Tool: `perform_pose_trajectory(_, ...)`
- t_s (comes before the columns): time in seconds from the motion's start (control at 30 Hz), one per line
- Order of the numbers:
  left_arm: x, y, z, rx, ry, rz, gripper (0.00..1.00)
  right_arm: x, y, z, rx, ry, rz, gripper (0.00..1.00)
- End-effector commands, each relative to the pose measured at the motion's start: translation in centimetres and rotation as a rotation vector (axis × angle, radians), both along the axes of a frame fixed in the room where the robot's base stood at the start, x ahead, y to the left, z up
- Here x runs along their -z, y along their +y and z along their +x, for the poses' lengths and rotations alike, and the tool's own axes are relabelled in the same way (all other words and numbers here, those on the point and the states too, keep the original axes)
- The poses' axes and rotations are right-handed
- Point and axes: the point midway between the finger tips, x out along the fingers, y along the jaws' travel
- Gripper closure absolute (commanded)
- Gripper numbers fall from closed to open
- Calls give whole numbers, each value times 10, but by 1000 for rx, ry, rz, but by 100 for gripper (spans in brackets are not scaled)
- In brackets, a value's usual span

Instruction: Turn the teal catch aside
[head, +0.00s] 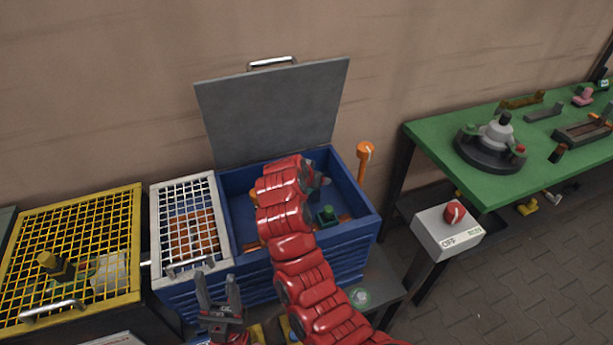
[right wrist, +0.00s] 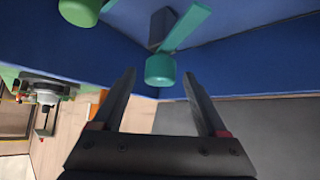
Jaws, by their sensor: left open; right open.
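The teal catch (right wrist: 160,70) has a round knob and a flat arm and shows against the blue wall in the right wrist view. My right gripper (right wrist: 159,76) is open, with the knob in line between its fingertips; I cannot tell whether they touch it. In the head view my red right arm reaches into the blue box (head: 345,262) and hides much of its inside. My left gripper (head: 217,282) is open and empty in front of the box, fingers pointing up.
The box's grey lid (head: 275,115) stands open at the back. A white mesh cover (head: 188,225) and a yellow mesh cover (head: 80,245) lie to the left. A green knob (right wrist: 82,10) is near the catch. A green table (head: 465,180) stands right, by a switch box (head: 447,235).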

Motion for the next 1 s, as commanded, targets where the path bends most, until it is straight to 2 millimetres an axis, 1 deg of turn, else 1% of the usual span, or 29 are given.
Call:
perform_pose_trajectory(0.13,5,0,0,0,0,0,50,-16,9,-17,-5,-2,5,25)
perform_pose_trajectory(0.3,12,0,0,0,0,0,50,-50,20,-48,-4,-5,5,25)
perform_pose_trajectory(0.47,16,0,0,0,0,0,50,-79,31,-76,-5,-4,5,25)
perform_pose_trajectory(0.5,9,0,0,0,0,0,50,-89,32,-81,-4,-2,5,25)
perform_pose_trajectory(0.6,5,0,0,0,0,0,50,-101,37,-95,-4,2,5,25)
perform_pose_trajectory(0.7,2,0,0,0,0,0,50,-111,40,-103,-3,2,4,25)
perform_pose_trajectory(0.8,1,0,0,0,0,0,50,-116,41,-109,-1,2,2,25)
perform_pose_trajectory(1.0,1,0,0,0,0,0,50,-117,41,-111,0,3,1,25)
